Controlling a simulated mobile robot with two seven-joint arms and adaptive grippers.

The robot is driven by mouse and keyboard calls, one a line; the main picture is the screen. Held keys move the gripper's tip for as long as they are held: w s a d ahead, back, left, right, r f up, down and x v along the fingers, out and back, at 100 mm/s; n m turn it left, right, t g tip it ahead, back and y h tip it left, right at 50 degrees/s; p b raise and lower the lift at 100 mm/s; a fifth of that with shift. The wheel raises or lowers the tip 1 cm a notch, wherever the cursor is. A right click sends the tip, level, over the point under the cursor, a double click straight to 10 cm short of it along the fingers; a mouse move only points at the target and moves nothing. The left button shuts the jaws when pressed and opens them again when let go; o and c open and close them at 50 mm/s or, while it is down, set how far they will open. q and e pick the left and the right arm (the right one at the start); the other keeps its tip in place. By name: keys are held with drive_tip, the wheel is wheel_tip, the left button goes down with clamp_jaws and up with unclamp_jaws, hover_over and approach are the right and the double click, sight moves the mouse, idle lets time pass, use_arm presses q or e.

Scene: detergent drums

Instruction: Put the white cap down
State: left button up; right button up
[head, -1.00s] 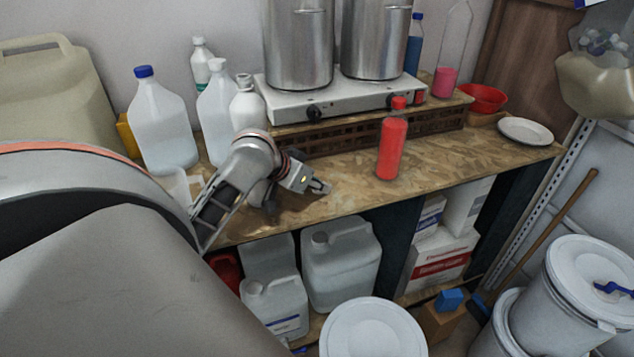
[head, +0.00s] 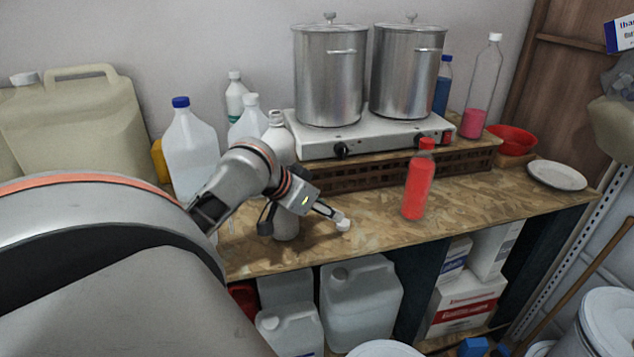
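The small white cap (head: 343,225) shows at the fingertips of my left gripper (head: 335,213), low over the front part of the wooden bench top (head: 385,236). I cannot tell whether it rests on the wood or is still between the fingers. The fingers point down to the right, touching or very close to the cap, and their gap is not clear. A white bottle (head: 286,225) stands behind the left gripper, partly hidden by it. My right gripper is out of view.
A red bottle (head: 418,186) stands right of the cap. A hot plate (head: 375,137) with two steel pots is behind. A blue-capped jug (head: 189,152) stands left. A white plate (head: 557,175) and red bowl (head: 513,140) are at the far right. Bare wood lies around the cap.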

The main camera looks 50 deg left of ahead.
use_arm(q)
drive_tip(key=shift+v, duration=1.8)
drive_tip(key=shift+d, duration=0.1)
